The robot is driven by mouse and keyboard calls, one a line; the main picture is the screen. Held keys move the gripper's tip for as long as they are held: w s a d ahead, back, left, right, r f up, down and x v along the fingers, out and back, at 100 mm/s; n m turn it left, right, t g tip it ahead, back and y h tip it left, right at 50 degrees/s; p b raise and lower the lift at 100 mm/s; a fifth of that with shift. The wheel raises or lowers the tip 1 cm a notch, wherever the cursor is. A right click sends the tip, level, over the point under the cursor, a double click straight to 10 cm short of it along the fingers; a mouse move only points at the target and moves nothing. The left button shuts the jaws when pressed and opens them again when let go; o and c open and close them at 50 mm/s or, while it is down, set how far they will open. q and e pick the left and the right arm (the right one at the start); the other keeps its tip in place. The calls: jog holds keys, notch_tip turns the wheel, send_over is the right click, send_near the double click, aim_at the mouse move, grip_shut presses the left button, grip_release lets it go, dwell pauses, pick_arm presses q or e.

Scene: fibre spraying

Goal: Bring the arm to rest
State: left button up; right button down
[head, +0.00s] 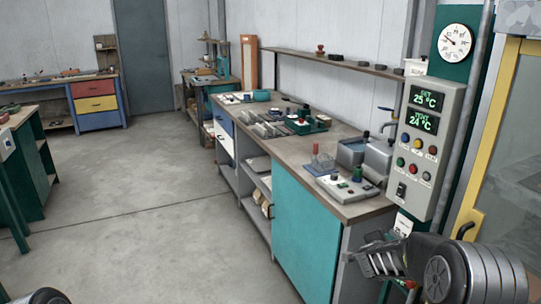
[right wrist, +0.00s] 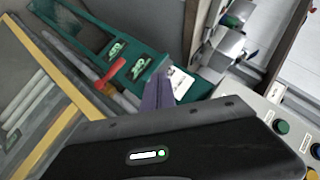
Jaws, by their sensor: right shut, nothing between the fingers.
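My right arm (head: 450,275) comes in at the bottom right of the head view. My right gripper (head: 382,262) is at its left end, in front of the near end of the workbench (head: 305,230) and below the grey control panel (head: 432,145). The gripper is shut and holds nothing. In the right wrist view, a dark body with a small lit strip fills the bottom, and the control panel's edge with its buttons (right wrist: 281,126) shows at the right. My left gripper is not in view; only a rounded grey part of mine shows at the bottom left of the head view.
The workbench top bears a grey device (head: 348,187), a green tray (head: 306,125) and small parts. A yellow-framed glass door (head: 483,150) stands close at the right. A green bench (head: 30,165) is at the left. The grey floor (head: 165,215) between is clear.

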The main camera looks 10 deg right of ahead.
jog(key=s+a+f+n+g+y, duration=0.1)
jog(key=s+a+f+n+y, duration=0.2)
jog(key=s+a+f+n, duration=0.5)
jog(key=s+a+f+n+g+y, duration=0.1)
jog(key=s+a+f+n+y, duration=0.3)
jog(key=a+f, duration=0.8)
jog(key=s+a+f+n+g+y, duration=0.1)
jog(key=s+a+f+g, duration=0.1)
jog(key=s+a, duration=0.3)
jog(key=s+a+f+n+g+y, duration=0.1)
jog(key=s+a+f, duration=0.3)
jog(key=s, duration=1)
jog(key=s+a+f+n+g+y, duration=0.2)
jog(key=s+a, duration=0.4)
jog(key=s, duration=0.3)
jog(key=shift+s+a+f+g, duration=0.25)
jog(key=shift+s+f+g, duration=0.1)
jog(key=shift+f+g, duration=0.55)
jog(key=shift+d, duration=0.1)
